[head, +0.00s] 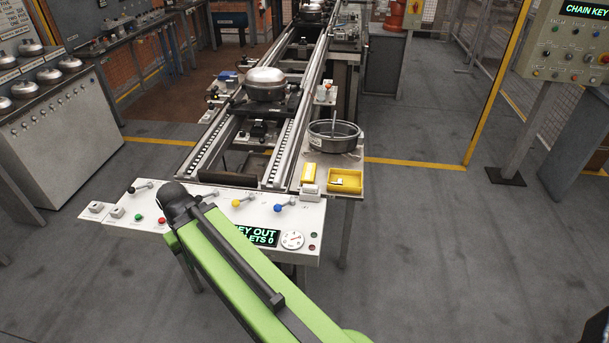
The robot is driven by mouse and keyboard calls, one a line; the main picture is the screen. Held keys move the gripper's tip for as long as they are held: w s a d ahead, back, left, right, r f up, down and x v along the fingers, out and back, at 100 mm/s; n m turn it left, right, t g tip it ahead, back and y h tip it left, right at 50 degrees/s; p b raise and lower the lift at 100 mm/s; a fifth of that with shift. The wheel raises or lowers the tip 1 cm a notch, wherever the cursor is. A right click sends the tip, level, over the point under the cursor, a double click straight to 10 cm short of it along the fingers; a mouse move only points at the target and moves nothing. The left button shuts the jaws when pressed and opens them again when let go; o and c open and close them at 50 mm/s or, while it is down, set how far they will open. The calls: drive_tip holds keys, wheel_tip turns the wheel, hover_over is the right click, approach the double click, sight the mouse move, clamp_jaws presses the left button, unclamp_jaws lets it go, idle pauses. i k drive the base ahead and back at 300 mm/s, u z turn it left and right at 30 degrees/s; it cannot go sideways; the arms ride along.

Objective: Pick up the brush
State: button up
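I cannot make out a brush for certain. A thin upright grey rod (335,122) stands in a round metal pan (334,146) on the side shelf right of the conveyor; it may be a handle, but its lower end is hidden by the rim. A yellow tray (345,188) in front of the pan holds a small pale item, too small to identify. My green arm reaches up from the bottom centre to a black joint in front of the control panel, left of and nearer than the pan. My gripper is not visible.
The white control panel (175,213) with levers, buttons and a gauge lies under and beside my arm. A domed metal compressor shell (266,82) sits on the conveyor. A control box (570,40) stands on a post at right. Floor right of the shelf is clear.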

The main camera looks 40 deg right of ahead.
sight(308, 173)
drive_tip(key=i, duration=0.85)
drive_tip(key=u, duration=0.05)
